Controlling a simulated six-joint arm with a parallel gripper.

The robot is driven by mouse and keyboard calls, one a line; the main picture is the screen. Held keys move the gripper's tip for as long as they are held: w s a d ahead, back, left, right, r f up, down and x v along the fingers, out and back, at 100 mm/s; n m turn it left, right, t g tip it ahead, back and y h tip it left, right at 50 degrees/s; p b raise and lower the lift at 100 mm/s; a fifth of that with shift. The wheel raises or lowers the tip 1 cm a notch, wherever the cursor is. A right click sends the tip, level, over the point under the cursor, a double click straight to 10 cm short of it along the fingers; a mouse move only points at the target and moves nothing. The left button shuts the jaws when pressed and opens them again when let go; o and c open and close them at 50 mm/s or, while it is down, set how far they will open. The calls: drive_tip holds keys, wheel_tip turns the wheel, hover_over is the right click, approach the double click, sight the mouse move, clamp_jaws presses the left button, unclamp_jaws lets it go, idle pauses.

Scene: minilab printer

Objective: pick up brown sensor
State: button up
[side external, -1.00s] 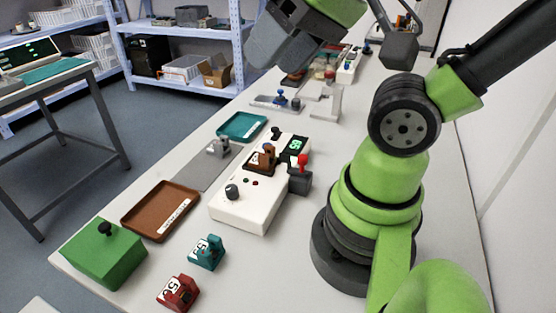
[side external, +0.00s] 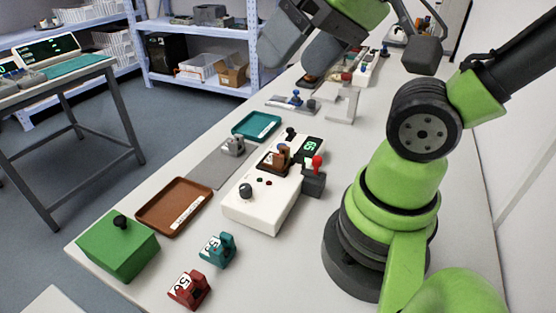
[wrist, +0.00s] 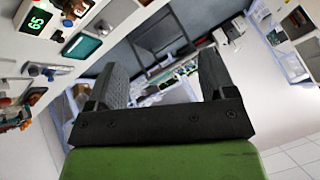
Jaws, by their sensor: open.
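The brown sensor (side external: 282,155) sits upright on the dark plate on top of the white device (side external: 262,213), next to a green digital display. In the wrist view, a brown shape at the top left edge, beside the display, seems to be the sensor (wrist: 80,6). My gripper (side external: 302,50) is high above the table, beyond the sensor and well apart from it. In the wrist view its two dark fingers (wrist: 165,72) stand wide apart with nothing between them.
A red-knobbed lever (side external: 316,165) stands right beside the device. A brown tray (side external: 150,215), green box (side external: 122,250), teal block (side external: 218,250) and red block (side external: 189,290) are nearer the camera. A teal tray (side external: 257,125) and grey block (side external: 233,146) lie left of the device.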

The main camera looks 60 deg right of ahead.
drive_tip(key=n+g+h, duration=0.2)
drive_tip(key=n+g, duration=0.2)
drive_tip(key=g, duration=0.3)
hover_over(278, 154)
drive_tip(key=d, duration=0.2)
wheel_tip(278, 154, down, 16)
wheel_tip(278, 154, down, 5)
drive_tip(key=shift+w+a+r, duration=0.15)
drive_tip(key=shift+w+a+f, duration=0.1)
drive_tip(key=shift+f, duration=1.35)
drive_tip(key=shift+w+a+f, duration=0.1)
drive_tip(key=shift+f, duration=1.35)
drive_tip(key=c, duration=1)
drive_tip(key=shift+r, duration=0.1)
